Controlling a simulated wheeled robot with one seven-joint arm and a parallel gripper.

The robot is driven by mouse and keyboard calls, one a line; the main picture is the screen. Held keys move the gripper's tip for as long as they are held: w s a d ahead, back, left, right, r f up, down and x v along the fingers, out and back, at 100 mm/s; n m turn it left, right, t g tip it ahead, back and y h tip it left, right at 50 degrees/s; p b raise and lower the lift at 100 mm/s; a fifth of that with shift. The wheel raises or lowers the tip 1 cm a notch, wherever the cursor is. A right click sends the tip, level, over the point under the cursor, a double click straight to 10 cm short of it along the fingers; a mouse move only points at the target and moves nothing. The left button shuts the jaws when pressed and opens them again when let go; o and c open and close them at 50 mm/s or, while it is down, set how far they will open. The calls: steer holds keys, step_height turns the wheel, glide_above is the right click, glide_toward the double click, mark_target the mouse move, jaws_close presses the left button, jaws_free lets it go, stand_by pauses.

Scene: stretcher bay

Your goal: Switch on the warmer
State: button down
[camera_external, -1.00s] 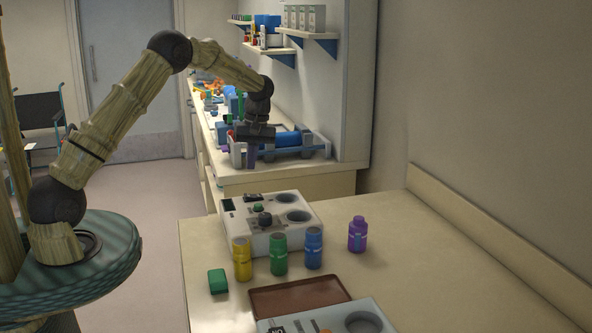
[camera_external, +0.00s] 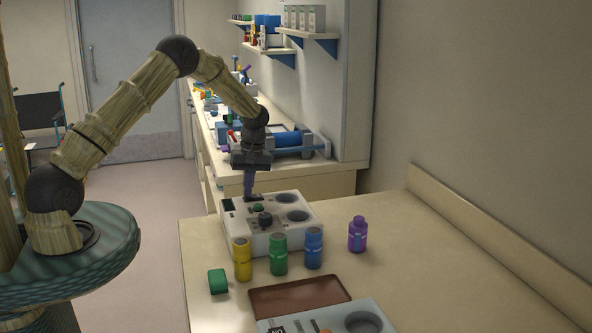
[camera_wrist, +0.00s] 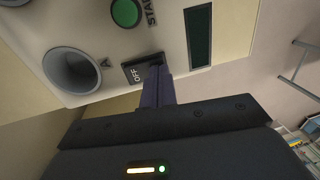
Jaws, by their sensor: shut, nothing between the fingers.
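The warmer (camera_external: 283,240) is a pale box on the near counter with two round wells, a black knob (camera_external: 265,219), a green button (camera_external: 258,207) and a small dark screen. In the wrist view the black rocker switch (camera_wrist: 133,72) reads "OFF", with the green START button (camera_wrist: 126,12), the dark screen (camera_wrist: 199,36) and the well marked A (camera_wrist: 72,70) around it. My gripper (camera_external: 249,193) is shut and empty, pointing down at the switch. In the wrist view its purple fingertips (camera_wrist: 156,72) reach the switch's edge and hide part of it; I cannot tell whether they touch.
Yellow (camera_external: 242,260), green (camera_external: 278,254) and blue (camera_external: 314,248) bottles stand in front of the warmer, with a purple bottle (camera_external: 357,235) to the right. A green block (camera_external: 217,281) and brown tray (camera_external: 300,295) lie nearer. The counter's right side is clear.

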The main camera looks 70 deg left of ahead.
steer(key=shift+s+f+b, duration=0.1)
steer(key=shift+f+b, duration=0.2)
steer(key=shift+b, duration=0.05)
steer(key=shift+r+t, duration=0.1)
steer(key=shift+t, duration=0.2)
steer(key=shift+w+r+p, duration=0.3)
steer(key=shift+w+p, duration=0.2)
steer(key=shift+w, duration=0.25)
